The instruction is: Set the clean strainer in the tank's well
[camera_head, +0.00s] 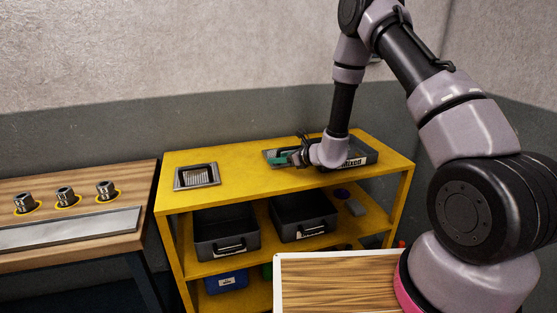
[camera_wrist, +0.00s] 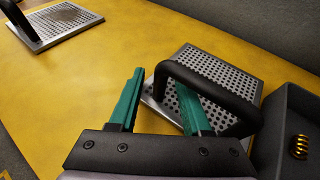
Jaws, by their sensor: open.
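A perforated metal strainer (camera_wrist: 222,68) with a black arched handle lies on the yellow top in the wrist view, beside a dark bin. My gripper (camera_wrist: 158,78) is open at this handle; its green fingers stand apart around the handle's left end, though their exact depth against it is unclear. In the head view my gripper (camera_head: 284,159) hides most of that strainer. A second perforated plate with a black handle (camera_wrist: 66,20) shows at the upper left of the wrist view. A square metal-framed piece (camera_head: 196,176) sits at the left of the yellow top. I cannot make out the tank's well.
A dark bin labelled "Mixed" (camera_head: 357,158) stands right of my gripper; a brass coil (camera_wrist: 300,146) lies in it. A wooden bench (camera_head: 70,190) with several metal parts stands left. The yellow top's middle is clear.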

